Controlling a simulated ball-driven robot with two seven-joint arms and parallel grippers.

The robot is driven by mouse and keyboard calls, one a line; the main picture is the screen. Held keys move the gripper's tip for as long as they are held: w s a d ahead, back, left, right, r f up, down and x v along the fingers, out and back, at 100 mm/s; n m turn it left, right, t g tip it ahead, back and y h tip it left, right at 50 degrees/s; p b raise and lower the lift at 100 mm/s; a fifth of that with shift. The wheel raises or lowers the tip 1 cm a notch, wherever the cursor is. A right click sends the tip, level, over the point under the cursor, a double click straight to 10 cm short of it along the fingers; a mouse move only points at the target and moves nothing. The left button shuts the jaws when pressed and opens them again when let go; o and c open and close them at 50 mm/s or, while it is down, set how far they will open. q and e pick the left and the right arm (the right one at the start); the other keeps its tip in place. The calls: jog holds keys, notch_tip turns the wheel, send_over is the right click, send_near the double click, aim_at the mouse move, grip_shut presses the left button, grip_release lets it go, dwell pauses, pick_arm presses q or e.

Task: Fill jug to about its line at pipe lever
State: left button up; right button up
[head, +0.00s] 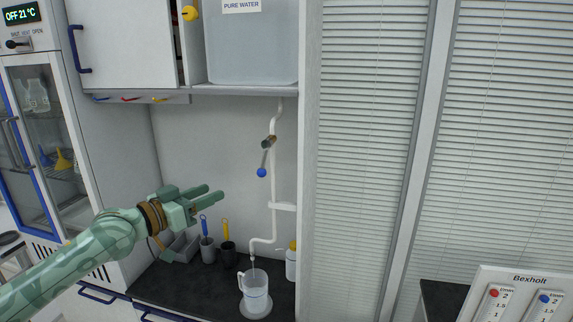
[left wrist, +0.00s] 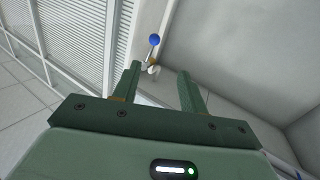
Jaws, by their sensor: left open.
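A clear jug (head: 256,297) stands upright on a round base on the dark counter, under the spout (head: 252,254) of a white pipe (head: 274,190). A thin pale streak runs from the spout into the jug, like water. The jug's line and water level are too small to read. The pipe lever (head: 263,160) hangs down, tilted slightly left, with a blue ball (head: 261,172) at its end. My left gripper (head: 216,193) is open and empty, left of and a little below the ball. In the left wrist view the blue ball (left wrist: 154,40) shows beyond the open fingers, apart from them.
A tank labelled pure water (head: 250,50) sits above on a shelf. Two dark cups (head: 228,254) with blue and yellow tools and a grey box stand left of the jug. A yellow-capped bottle (head: 291,262) is close at its right. A partition edge (head: 308,160) bounds the right.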

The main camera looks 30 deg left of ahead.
aim_at(259, 173)
pick_arm(q)
jog(key=shift+n+h, duration=0.3)
jog(key=p+x, duration=0.1)
jog(key=x, duration=0.4)
jog(key=p+x, duration=0.1)
jog(key=x, duration=0.4)
jog(key=p+x, duration=0.1)
jog(key=x, duration=0.4)
jog(key=shift+w+d, duration=0.15)
jog(key=shift+d, duration=0.2)
jog(key=shift+w+d, duration=0.2)
jog(key=shift+w, duration=0.25)
jog(key=shift+a, duration=0.1)
grip_shut()
